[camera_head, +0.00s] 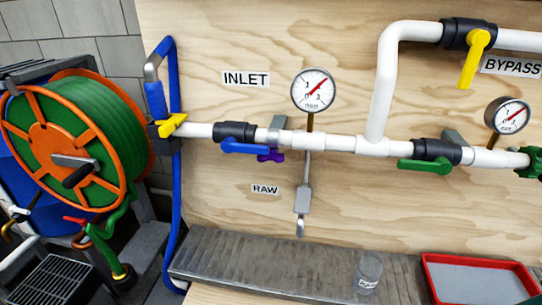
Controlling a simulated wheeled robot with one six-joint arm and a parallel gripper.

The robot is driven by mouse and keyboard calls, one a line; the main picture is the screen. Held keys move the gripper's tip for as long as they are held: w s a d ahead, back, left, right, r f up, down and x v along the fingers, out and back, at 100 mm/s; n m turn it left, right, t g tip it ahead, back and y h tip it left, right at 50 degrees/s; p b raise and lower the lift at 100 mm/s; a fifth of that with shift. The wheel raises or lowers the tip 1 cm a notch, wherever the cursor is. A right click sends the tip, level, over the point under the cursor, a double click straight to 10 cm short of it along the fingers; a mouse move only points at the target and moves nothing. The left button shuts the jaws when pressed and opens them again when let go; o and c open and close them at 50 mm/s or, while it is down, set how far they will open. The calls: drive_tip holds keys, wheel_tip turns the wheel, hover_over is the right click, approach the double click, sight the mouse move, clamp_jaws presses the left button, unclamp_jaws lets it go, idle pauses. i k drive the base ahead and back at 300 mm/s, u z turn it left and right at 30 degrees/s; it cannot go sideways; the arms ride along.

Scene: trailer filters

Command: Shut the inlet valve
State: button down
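The inlet valve (236,132) is a black body on the white pipe (315,141), below and left of the INLET label (246,79). Its blue lever handle (245,147) lies roughly along the pipe, pointing right, just under it. A small purple handle (270,155) sits close to the right end of the blue lever. My gripper is not in view, and nothing touches the blue lever.
A pressure gauge (313,90) stands above the pipe right of the valve. A RAW outlet (302,200) hangs below. A yellow bypass lever (473,60) points down; a green lever (425,165) lies along the pipe. A hose reel (75,140), glass (368,270) and red tray (432,285) are nearby.

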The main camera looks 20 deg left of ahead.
sight(229, 145)
drive_tip(key=u, duration=1.25)
drive_tip(key=k, duration=1.3)
drive_tip(key=u, duration=0.6)
drive_tip(key=i, duration=0.55)
drive_tip(key=u, duration=0.75)
drive_tip(key=i, duration=0.75)
drive_tip(key=z, duration=0.75)
drive_tip(key=i, duration=0.55)
drive_tip(key=z, duration=0.7)
